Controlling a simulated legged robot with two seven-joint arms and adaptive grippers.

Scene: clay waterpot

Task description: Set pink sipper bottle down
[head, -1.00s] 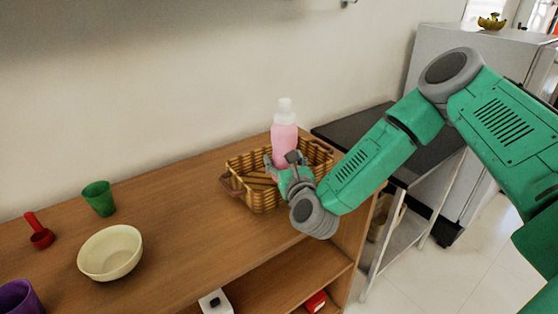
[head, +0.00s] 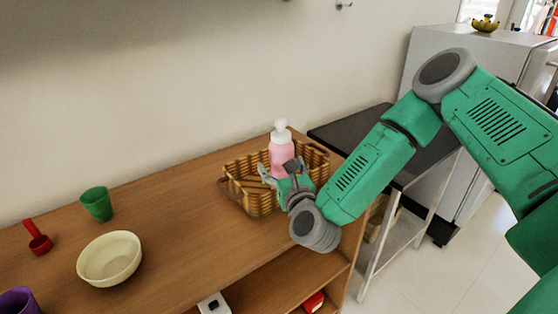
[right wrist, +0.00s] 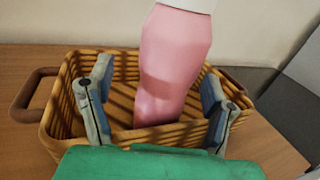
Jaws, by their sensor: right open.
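The pink sipper bottle (head: 281,155) with a white cap stands upright, or nearly so, inside the wicker basket (head: 240,190) on the wooden shelf top. It also shows in the right wrist view (right wrist: 172,65), its lower end down in the basket (right wrist: 62,108). My right gripper (head: 280,172) reaches over the basket's front side. In the right wrist view its two fingers (right wrist: 158,100) are spread wide, one on each side of the bottle, with gaps between. My left gripper is not in view.
A green cup (head: 97,204), a cream bowl (head: 109,258), a red scoop (head: 38,240) and a purple cup (head: 18,302) stand on the left of the wooden top (head: 180,220). A dark counter (head: 350,130) lies right of the basket. The wall is close behind.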

